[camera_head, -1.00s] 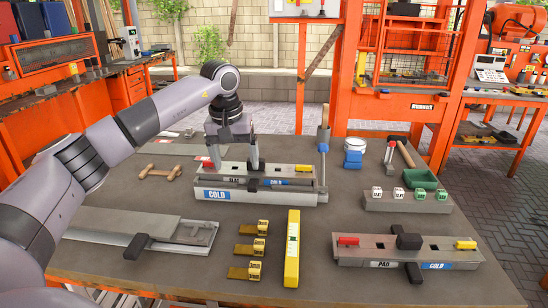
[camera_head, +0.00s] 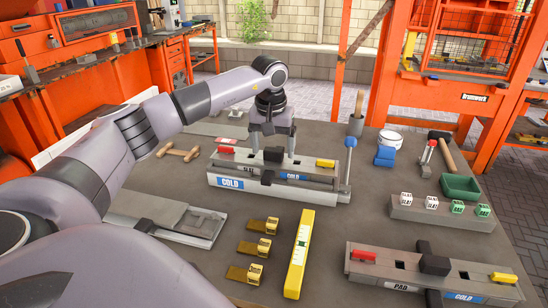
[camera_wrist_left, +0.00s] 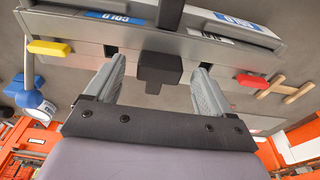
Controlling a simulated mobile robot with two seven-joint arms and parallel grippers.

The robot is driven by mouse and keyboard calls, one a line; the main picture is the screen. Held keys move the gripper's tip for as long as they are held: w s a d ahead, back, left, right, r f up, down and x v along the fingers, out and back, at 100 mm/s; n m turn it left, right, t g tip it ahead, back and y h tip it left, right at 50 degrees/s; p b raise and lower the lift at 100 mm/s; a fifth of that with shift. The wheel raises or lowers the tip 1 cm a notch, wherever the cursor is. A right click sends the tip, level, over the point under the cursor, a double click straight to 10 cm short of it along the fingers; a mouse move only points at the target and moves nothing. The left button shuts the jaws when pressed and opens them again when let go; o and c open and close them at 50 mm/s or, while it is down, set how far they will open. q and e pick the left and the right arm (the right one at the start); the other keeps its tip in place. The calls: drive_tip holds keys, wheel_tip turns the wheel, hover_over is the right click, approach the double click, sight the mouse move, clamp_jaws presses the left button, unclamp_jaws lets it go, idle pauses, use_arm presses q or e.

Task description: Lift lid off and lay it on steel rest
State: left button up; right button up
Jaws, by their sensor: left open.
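A long grey mould (camera_head: 230,183) with a blue COLD label lies at the middle back of the table. The lid appears to be the grey bar on top, with a red end, a yellow end and a black block handle (camera_head: 273,155). My left gripper (camera_head: 273,150) is open above it, one finger at each side of the handle. The left wrist view shows the black handle (camera_wrist_left: 160,70) between the open fingers (camera_wrist_left: 158,72), with gaps at both sides. A flat grey steel plate (camera_head: 170,213) lies at front left; I cannot tell if it is the steel rest. My right gripper is out of view.
A second mould (camera_head: 400,265) labelled PAD and COLD lies front right. A yellow level (camera_head: 299,255) and brass pieces (camera_head: 260,225) lie in front. A blue-ended upright lever (camera_head: 346,170) stands at the mould's right end. A wooden tool (camera_head: 178,152) lies left.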

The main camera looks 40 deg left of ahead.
use_arm(q)
drive_tip(key=shift+f, duration=0.5)
drive_tip(key=c, duration=1.5)
drive_tip(key=shift+w, duration=0.1)
clamp_jaws()
drive_tip(key=shift+r, duration=0.15)
